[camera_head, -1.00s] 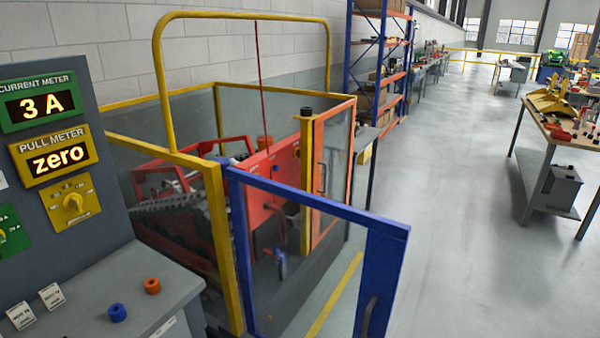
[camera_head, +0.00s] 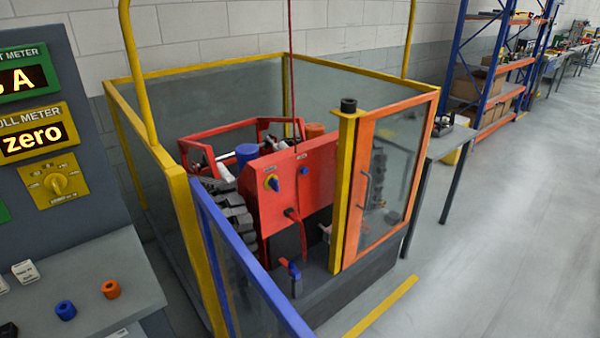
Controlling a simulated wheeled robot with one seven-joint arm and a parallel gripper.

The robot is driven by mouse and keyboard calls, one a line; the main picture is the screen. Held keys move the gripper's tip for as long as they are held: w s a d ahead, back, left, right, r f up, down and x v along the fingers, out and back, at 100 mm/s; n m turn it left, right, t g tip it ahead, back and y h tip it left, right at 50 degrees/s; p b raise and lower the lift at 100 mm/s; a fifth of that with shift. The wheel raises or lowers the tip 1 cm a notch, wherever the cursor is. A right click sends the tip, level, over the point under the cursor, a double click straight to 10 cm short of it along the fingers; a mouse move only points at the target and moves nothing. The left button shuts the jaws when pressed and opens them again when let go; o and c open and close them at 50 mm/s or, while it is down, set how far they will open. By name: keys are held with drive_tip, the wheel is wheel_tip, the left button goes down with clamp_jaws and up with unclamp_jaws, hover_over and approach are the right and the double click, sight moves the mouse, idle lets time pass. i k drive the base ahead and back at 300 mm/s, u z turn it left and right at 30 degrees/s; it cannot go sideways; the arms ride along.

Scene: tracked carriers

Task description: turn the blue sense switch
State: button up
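A red machine box (camera_head: 305,190) stands inside the glass-walled enclosure. A blue-handled lever (camera_head: 289,268) is lower down, in front of the box. My gripper is not in view.
The blue-framed glass door (camera_head: 240,265) stands open toward me at the lower middle. The orange-framed door (camera_head: 385,180) is beside the yellow post (camera_head: 347,190). A grey console (camera_head: 90,265) is at the left.

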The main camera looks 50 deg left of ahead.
sight(275, 184)
drive_tip(key=u, duration=0.7)
drive_tip(key=i, duration=1.45)
drive_tip(key=u, duration=0.95)
drive_tip(key=i, duration=0.25)
drive_tip(key=u, duration=0.1)
